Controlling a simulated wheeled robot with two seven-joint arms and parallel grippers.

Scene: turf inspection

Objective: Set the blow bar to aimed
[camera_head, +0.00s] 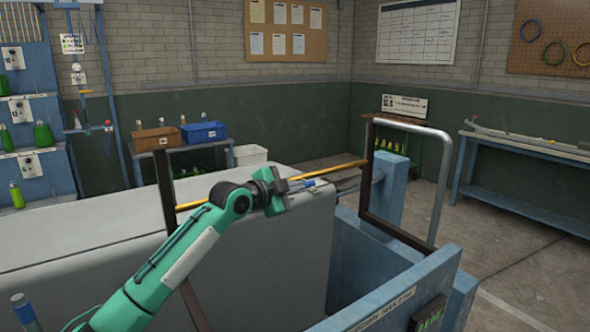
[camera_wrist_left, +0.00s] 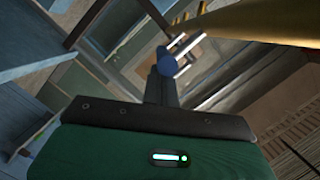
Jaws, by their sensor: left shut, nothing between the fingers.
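The blow bar appears to be the thin yellow bar (camera_head: 340,168) in the head view. It runs across the top of the grey machine between two dark uprights. My left gripper (camera_head: 316,184) reaches in from the left and is just below the bar; I cannot tell if it touches. It is shut and empty. In the left wrist view a large yellow length (camera_wrist_left: 255,20) crosses the upper right, close to the fingertips (camera_wrist_left: 170,60). A blue rounded part shows at the fingertips. My arm's wrist hides the bar's middle. My right gripper is not in view.
A grey bulky box-like body (camera_head: 80,240) fills the left. A blue tank wall (camera_head: 400,285) stands at front right, with a bent grey rail (camera_head: 442,185) above it. A blue bench (camera_head: 530,140) is at right. The floor between tank and bench is clear.

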